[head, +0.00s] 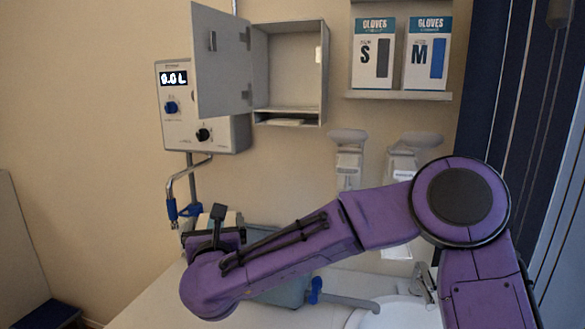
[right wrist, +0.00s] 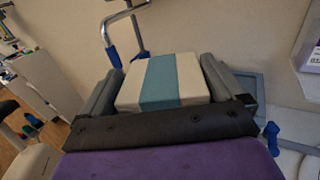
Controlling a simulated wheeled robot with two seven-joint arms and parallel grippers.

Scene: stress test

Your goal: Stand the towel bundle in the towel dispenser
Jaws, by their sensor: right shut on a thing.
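The towel bundle (right wrist: 160,82) is a white block with a teal band around its middle. In the right wrist view it sits between the two fingers of my right gripper (right wrist: 163,66), which is shut on it. In the head view my purple right arm reaches in from the right, and its gripper (head: 218,224) is low at the left, mostly hiding the bundle. The towel dispenser (head: 288,66) is a grey wall box above and to the right of the gripper. Its door (head: 221,70) stands open to the left, its inside looks empty, and a slot below shows something white. My left gripper is not in view.
A wall unit (head: 185,128) with a lit display and knobs hangs left of the dispenser, with a metal tube below. Glove boxes (head: 374,55) stand on a shelf at right. Wall-mounted bottle dispensers (head: 347,150) hang below. A sink (head: 400,312) lies at the bottom right.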

